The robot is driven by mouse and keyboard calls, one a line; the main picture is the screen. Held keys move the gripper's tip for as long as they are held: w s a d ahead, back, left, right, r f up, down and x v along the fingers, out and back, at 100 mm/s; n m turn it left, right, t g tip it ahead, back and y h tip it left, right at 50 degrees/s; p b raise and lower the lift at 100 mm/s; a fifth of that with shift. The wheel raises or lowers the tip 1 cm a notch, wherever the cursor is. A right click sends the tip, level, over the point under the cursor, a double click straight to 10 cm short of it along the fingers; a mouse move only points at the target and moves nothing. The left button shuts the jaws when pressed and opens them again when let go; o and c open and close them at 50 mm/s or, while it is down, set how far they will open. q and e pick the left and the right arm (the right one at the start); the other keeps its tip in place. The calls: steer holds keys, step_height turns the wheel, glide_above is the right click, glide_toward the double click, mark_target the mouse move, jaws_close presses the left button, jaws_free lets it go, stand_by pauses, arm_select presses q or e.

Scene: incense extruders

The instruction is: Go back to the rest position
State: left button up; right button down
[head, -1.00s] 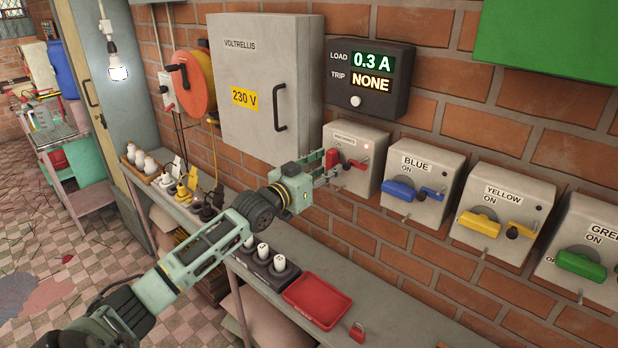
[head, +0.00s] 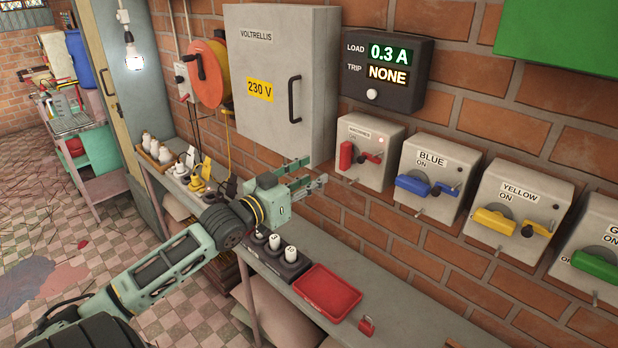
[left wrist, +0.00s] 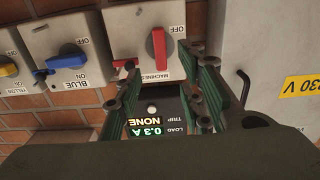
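My left gripper (head: 314,173) is in front of the wall below the grey cabinet, left of the machines switch box (head: 372,130). Its two fingers are apart with nothing between them. The box's red handle (head: 346,156) stands upright, clear of the fingers. In the left wrist view the picture is upside down, and the red handle (left wrist: 159,48) shows beyond the open fingers (left wrist: 165,88), with OFF lettered near it. My right gripper is not in view.
Blue (head: 426,187), yellow (head: 508,222) and green (head: 597,264) handles lie across their boxes to the right. Below my arm, a shelf holds bulb sockets (head: 276,248), a red tray (head: 328,292) and a red padlock (head: 367,325). The load display (head: 388,62) reads 0.3 A, trip NONE.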

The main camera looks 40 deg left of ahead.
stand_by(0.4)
